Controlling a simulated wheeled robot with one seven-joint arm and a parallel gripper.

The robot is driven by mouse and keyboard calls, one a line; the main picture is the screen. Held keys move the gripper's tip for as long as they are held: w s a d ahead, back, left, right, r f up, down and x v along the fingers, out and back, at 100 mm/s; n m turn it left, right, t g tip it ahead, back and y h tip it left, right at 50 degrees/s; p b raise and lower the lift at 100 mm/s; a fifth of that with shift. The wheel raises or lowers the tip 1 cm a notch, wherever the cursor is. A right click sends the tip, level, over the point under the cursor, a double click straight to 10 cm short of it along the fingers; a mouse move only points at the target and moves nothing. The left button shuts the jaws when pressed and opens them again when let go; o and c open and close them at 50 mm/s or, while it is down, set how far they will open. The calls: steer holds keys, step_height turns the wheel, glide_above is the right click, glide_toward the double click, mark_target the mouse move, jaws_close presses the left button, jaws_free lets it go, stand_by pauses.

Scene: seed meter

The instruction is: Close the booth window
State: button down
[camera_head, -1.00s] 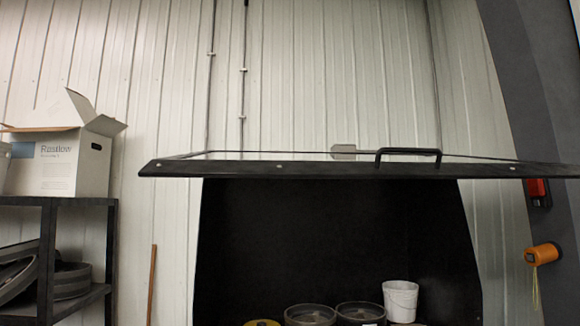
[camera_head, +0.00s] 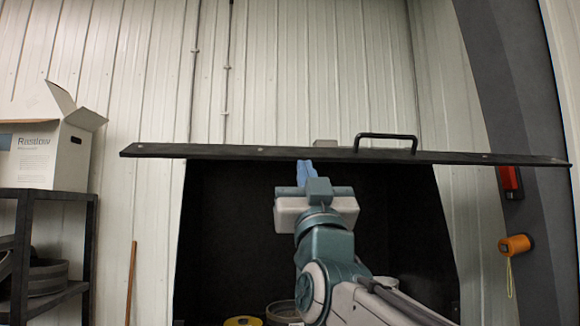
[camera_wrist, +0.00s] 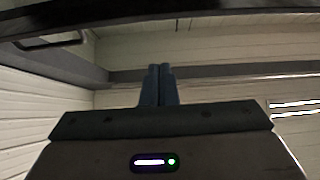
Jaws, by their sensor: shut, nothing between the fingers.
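The booth window (camera_head: 235,152) is a dark flat panel, swung up and standing open, nearly edge-on above the booth's dark opening. Its black bar handle (camera_head: 386,136) is on the front edge, right of the middle. The dark booth (camera_head: 225,225) is open below it. My gripper (camera_head: 305,168) is raised in front of the opening, just under the panel's edge and left of the handle. Its blue fingers are shut and empty; whether they touch the panel I cannot tell. In the wrist view the shut fingers (camera_wrist: 158,85) point up, with the handle (camera_wrist: 50,40) at upper left.
A dark shelf (camera_head: 50,193) with a white box (camera_head: 50,155) stands at left. A wooden stick (camera_head: 131,285) leans on the wall. A yellow-rimmed reel (camera_head: 243,321) lies low inside the booth.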

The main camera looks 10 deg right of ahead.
mark_target(298, 156)
steer(key=s+r+p+x, duration=0.1)
steer(key=p+x, duration=0.5)
steer(key=x, duration=0.5)
steer(key=shift+w+d+f+p, duration=0.15)
steer(key=shift+w+f, duration=0.2)
steer(key=shift+f, duration=0.75)
steer(key=shift+w+a+f+p, duration=0.15)
steer(key=shift+w+f, duration=0.25)
steer(key=shift+f, duration=0.65)
steer(key=shift+d, duration=0.1)
